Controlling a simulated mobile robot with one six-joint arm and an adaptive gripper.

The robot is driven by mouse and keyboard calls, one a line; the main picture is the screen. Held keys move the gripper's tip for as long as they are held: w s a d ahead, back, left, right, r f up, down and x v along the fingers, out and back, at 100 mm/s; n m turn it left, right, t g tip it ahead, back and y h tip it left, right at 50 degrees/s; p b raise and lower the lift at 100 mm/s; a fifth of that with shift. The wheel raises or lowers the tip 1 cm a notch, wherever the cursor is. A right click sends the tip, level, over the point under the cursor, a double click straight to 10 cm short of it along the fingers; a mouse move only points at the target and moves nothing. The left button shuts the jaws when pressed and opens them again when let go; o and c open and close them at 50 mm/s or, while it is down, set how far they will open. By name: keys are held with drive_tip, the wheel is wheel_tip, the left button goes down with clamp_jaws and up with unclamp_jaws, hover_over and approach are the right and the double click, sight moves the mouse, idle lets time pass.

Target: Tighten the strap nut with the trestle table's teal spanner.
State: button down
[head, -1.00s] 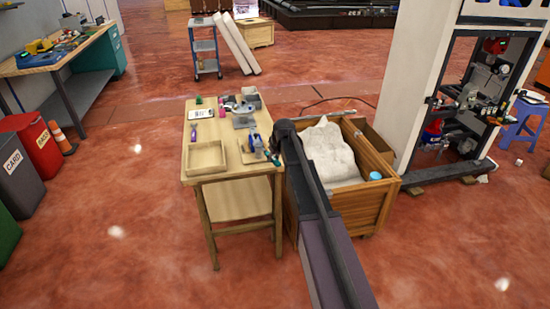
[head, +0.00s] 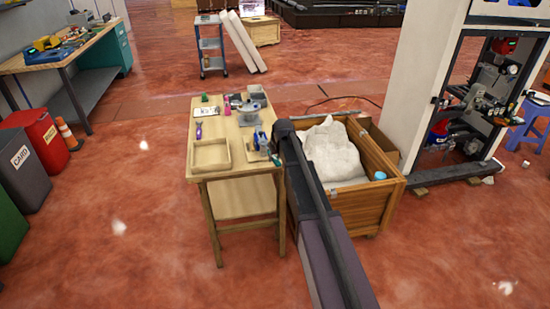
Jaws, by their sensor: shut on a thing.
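The wooden trestle table (head: 234,176) stands in the middle of the head view. A small teal piece, which looks like the teal spanner (head: 277,161), shows at the table's right front edge, beside my arm. My gripper (head: 274,155) is at this edge, mostly hidden behind my dark arm, and is shut on what looks like the spanner. How the jaws sit on it is too small to tell. I cannot make out the strap nut. An open machine frame (head: 468,110) with pipes and fittings stands at the right, beside a white panel.
A shallow wooden tray (head: 209,166), a blue tool (head: 262,140) and several small items lie on the table. A wooden crate (head: 385,200) holding a white sack (head: 331,150) stands right of it. A blue stool (head: 528,128) is at far right. Floor in front is clear.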

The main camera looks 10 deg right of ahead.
drive_tip(key=shift+a, duration=0.1)
drive_tip(key=shift+s+a+m+h, duration=0.15)
drive_tip(key=shift+a+m+h, duration=0.25)
drive_tip(key=shift+a+m, duration=0.75)
drive_tip(key=shift+a, duration=0.25)
drive_tip(key=shift+a+m+h, duration=0.4)
drive_tip(key=shift+a+m, duration=0.6)
drive_tip(key=shift+m, duration=0.05)
drive_tip(key=shift+a, duration=0.1)
drive_tip(key=shift+w+a, duration=0.15)
drive_tip(key=shift+w, duration=0.05)
